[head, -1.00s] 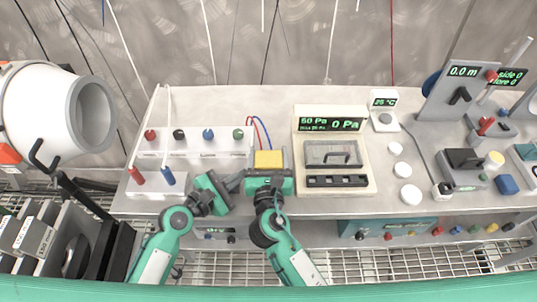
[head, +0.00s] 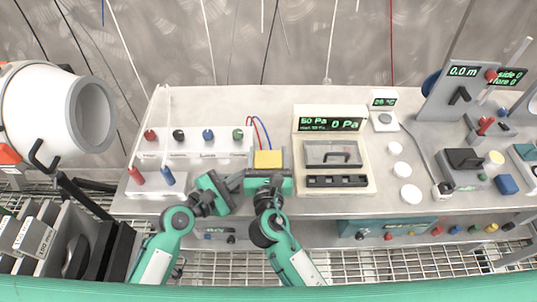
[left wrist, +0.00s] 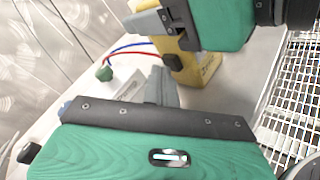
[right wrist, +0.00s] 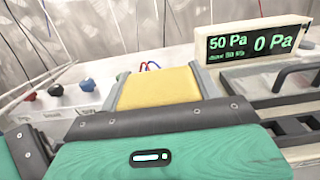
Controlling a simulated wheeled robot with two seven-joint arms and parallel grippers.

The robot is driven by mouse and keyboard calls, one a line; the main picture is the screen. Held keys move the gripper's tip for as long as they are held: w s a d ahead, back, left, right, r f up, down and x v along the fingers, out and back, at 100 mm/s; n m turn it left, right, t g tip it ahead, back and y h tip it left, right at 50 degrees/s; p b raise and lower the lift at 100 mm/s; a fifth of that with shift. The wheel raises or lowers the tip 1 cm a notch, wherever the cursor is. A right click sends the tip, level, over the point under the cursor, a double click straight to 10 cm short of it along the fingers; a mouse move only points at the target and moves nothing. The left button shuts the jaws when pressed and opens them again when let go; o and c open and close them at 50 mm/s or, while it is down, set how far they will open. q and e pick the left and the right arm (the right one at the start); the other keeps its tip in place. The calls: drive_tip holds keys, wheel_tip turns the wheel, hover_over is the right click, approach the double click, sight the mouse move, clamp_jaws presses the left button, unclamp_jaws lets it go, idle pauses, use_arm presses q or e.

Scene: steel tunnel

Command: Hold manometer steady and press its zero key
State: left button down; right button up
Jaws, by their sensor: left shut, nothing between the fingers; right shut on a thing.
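The manometer (head: 268,159) is a yellow box with red and blue hoses at its back, near the bench's front edge. My right gripper (head: 268,172) is shut on it, with one grey finger on either side. The yellow body also shows between those fingers in the right wrist view (right wrist: 158,87). In the left wrist view, the manometer (left wrist: 203,68) stands close beyond my left fingers, with a dark knob on its side. My left gripper (head: 236,181) is shut and empty, just left of the manometer. The zero key cannot be made out; the manometer's face is turned away or covered.
A white panel with coloured knobs (head: 195,146) is behind and left. A cream display unit (head: 331,122) reading 50 Pa and 0 Pa stands close on the right. White discs (head: 395,149) lie beyond it. A metal grate (head: 330,262) lies below the bench front.

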use_arm(q)
drive_tip(key=shift+a, duration=0.2)
drive_tip(key=shift+a, duration=2.95)
use_arm(e)
drive_tip(key=o, duration=1.2)
drive_tip(key=shift+c, duration=0.2)
